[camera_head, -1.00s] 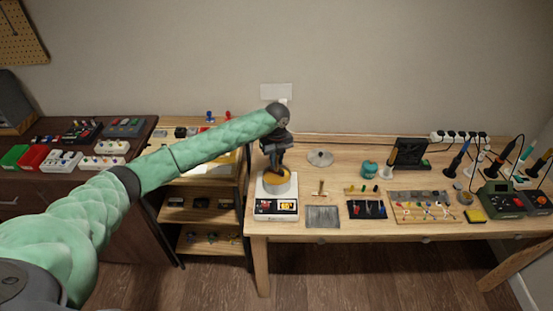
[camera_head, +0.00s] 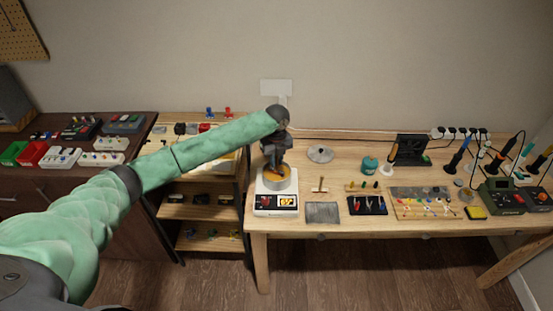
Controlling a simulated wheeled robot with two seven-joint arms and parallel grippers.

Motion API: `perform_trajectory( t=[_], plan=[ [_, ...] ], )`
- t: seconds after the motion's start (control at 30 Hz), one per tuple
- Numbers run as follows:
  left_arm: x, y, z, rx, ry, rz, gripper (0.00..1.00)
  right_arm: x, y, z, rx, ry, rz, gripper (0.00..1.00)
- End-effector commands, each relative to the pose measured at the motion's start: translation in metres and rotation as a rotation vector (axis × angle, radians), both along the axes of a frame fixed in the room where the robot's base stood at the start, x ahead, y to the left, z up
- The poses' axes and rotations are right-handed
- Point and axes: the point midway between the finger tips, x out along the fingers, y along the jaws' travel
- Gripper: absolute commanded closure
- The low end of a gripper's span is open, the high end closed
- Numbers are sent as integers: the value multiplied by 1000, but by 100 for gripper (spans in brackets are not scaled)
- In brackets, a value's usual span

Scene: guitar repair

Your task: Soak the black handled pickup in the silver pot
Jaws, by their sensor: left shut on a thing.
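The silver pot (camera_head: 277,184) stands on a white hot-plate unit at the left end of the wooden table. Orange-yellow content shows inside its rim. My left gripper (camera_head: 276,166) points down right over the pot, with its fingertips at or just inside the opening. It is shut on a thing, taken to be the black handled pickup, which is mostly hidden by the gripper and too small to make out. I cannot tell how deep it sits in the pot. My right gripper is not in view.
The white unit (camera_head: 265,203) has a front panel. A silver lid (camera_head: 320,154), a small hammer (camera_head: 320,185), a grey plate (camera_head: 322,213) and a black tool tray (camera_head: 367,205) lie to the right. A shelf (camera_head: 200,212) stands left of the table.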

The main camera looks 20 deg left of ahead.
Motion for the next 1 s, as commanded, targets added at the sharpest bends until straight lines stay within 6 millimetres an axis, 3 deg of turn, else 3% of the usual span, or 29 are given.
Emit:
perform_trajectory(
  t=[1.0],
  plan=[
    [0,0,-25,0,0,-1,100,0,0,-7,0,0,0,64]
  ],
)
